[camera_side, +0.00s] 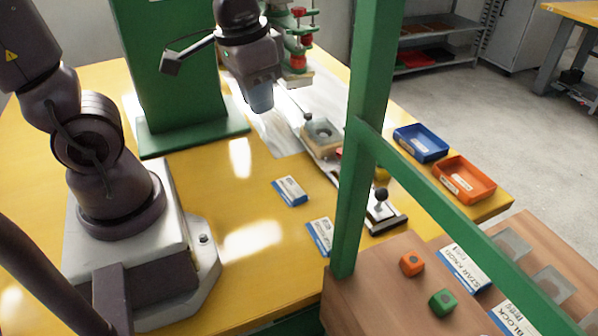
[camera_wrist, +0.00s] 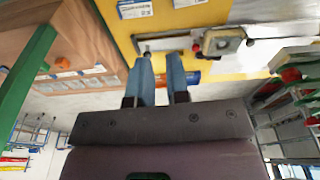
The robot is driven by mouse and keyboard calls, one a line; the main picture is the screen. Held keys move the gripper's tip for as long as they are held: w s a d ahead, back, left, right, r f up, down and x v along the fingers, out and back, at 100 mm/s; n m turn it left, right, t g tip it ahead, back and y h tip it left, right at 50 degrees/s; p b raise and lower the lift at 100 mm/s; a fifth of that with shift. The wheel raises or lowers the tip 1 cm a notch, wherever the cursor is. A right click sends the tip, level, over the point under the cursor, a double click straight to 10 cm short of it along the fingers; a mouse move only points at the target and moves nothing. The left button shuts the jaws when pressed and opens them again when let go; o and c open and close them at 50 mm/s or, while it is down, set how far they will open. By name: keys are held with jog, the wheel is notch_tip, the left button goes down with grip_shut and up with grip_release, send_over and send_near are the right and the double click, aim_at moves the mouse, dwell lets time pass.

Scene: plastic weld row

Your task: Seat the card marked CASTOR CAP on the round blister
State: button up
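Two white-and-blue cards lie flat on the yellow table, one nearer the fixture (camera_side: 290,190) and one nearer the green post (camera_side: 320,236). Their print is too small to read, so I cannot tell whether either says CASTOR CAP. Clear blisters (camera_side: 511,243) (camera_side: 552,285) sit on the wooden board at the right; I cannot make out which is round. My gripper (camera_side: 261,103) hangs above the table behind the cards, touching none of them. In the wrist view its two blue fingers (camera_wrist: 160,78) are apart with nothing held between them.
Cards reading STAR KNOB (camera_side: 465,269) and BLOCK (camera_side: 513,322) lie on the wooden board (camera_side: 375,290), near an orange block (camera_side: 411,264) and a green block (camera_side: 442,301). A green frame (camera_side: 365,130) stands in front. Blue (camera_side: 420,143) and orange (camera_side: 463,181) trays sit behind it.

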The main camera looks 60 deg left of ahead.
aim_at(300, 197)
jog(key=shift+n+g, duration=0.3)
jog(key=shift+g, duration=0.6)
jog(key=w+a+f, duration=0.1)
jog(key=w+f, duration=0.1)
jog(key=f, duration=0.5)
jog(key=w+a+f, duration=0.1)
jog(key=w+f, duration=0.2)
jog(key=f, duration=0.4)
jog(key=w+a+f, duration=0.1)
jog(key=w+f, duration=0.2)
jog(key=f, duration=0.3)
jog(key=shift+w+a+f, duration=0.1)
jog(key=shift+w+f, duration=0.1)
jog(key=shift+f, duration=3.5)
jog(key=shift+c, duration=0.2)
grip_shut()
jog(key=shift+r, duration=2.25)
jog(key=shift+r, duration=0.1)
